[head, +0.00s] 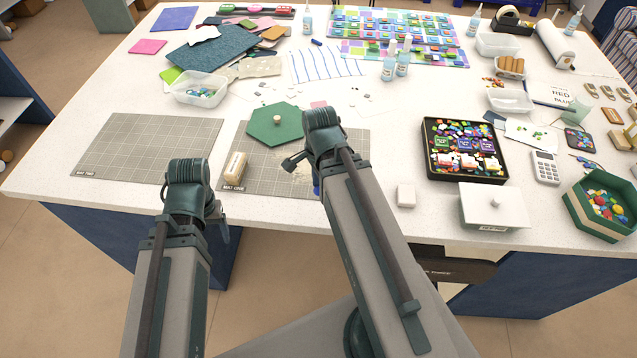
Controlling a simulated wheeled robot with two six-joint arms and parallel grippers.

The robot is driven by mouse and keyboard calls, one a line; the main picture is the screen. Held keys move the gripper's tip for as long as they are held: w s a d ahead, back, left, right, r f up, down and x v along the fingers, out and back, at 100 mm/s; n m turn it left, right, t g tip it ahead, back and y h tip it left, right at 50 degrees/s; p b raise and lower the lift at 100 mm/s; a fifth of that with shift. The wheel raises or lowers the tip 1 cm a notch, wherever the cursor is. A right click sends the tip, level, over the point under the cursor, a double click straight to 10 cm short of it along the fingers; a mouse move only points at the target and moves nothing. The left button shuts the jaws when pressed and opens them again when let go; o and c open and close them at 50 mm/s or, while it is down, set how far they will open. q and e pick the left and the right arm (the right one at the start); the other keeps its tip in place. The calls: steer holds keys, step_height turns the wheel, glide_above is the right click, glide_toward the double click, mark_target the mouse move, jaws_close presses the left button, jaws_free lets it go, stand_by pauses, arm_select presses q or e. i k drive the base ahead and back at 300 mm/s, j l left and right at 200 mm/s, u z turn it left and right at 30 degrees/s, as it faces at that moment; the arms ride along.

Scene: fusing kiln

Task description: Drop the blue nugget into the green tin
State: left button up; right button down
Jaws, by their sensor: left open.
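A six-sided green tin (577,214) stands open at the table's right front edge, with several coloured nuggets inside.
A wooden block (234,168) stands on the mat between my arms. A black tray (429,150) of coloured pieces and a white lidded box (493,203) stand between my right arm and the tin. The left mat (145,150) is clear.

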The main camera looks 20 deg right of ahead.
mark_target(604, 202)
steer(key=k+l, duration=0.15)
steer(key=k, duration=0.25)
steer(key=k+l+z, duration=0.1)
steer(key=l, duration=0.25)
steer(key=k+l, duration=0.3)
steer(key=k+l+z, duration=0.15)
steer(key=l, duration=0.25)
steer(key=k+l, duration=0.15)
steer(key=l, duration=0.25)
steer(key=k+l+z, duration=0.15)
steer(key=l, duration=0.2)
steer(key=k+l, duration=0.1)
steer(key=l, duration=0.3)
steer(key=k+l, duration=0.1)
steer(key=l, duration=0.3)
steer(key=k+l+z, duration=0.1)
steer(key=l, duration=0.65)
steer(key=k, duration=0.05)
